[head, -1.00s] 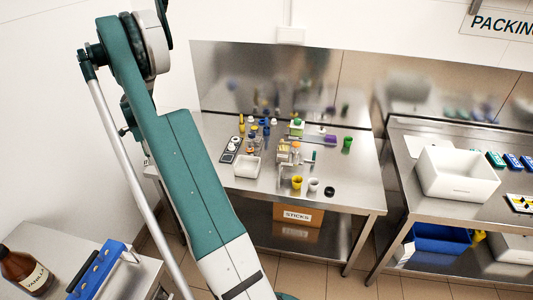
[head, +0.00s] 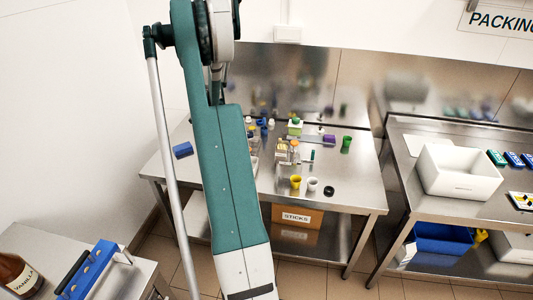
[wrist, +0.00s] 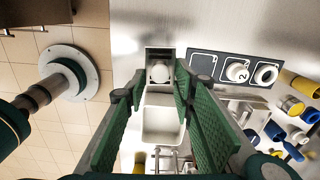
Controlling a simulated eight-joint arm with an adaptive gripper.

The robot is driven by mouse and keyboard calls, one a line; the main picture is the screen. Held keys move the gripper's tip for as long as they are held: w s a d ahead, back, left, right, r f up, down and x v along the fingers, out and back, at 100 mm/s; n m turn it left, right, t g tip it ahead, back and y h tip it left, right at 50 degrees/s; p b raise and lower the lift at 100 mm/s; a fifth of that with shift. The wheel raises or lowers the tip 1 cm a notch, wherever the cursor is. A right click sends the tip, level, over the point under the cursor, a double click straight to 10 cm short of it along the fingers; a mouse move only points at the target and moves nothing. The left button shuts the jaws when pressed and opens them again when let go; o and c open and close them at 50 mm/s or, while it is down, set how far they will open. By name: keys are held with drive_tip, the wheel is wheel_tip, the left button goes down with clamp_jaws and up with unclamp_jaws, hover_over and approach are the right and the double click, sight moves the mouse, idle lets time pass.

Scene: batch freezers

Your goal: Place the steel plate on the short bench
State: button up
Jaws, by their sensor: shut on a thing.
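My gripper (wrist: 160,80) shows in the wrist view with its green fingers closed on a small grey square piece (wrist: 160,52) that has a pale round spot. I cannot tell from its face whether this piece is the steel plate. It is over or near the steel bench (head: 350,185), close to a white tray (wrist: 163,125) and a dark mat (wrist: 205,65) with white round pieces. In the head view my arm hides the gripper and the piece. A smaller bench (head: 40,240) stands at the lower left; I cannot tell which bench is the short one.
Cups, bottles and jars crowd the middle bench, including a yellow cup (head: 296,182) and a green cup (head: 346,144). A blue block (head: 183,150) lies at its left. A blue rack (head: 88,270) and vanilla bottle (head: 15,275) occupy the lower-left bench. A white bin (head: 458,172) stands right.

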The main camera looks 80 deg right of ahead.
drive_tip(key=shift+m, duration=0.5)
drive_tip(key=shift+s+d+f, duration=0.1)
drive_tip(key=shift+s+d, duration=0.1)
drive_tip(key=shift+s, duration=0.55)
drive_tip(key=shift+s+d+f, duration=0.1)
drive_tip(key=shift+s+d, duration=0.15)
drive_tip(key=shift+s, duration=0.5)
drive_tip(key=shift+s+d+f, duration=0.1)
drive_tip(key=shift+s+d, duration=0.1)
drive_tip(key=shift+s, duration=0.55)
drive_tip(key=shift+f+b, duration=0.35)
drive_tip(key=shift+f, duration=2.75)
drive_tip(key=shift+f, duration=1.85)
drive_tip(key=shift+f, duration=0.15)
drive_tip(key=o, duration=0.9)
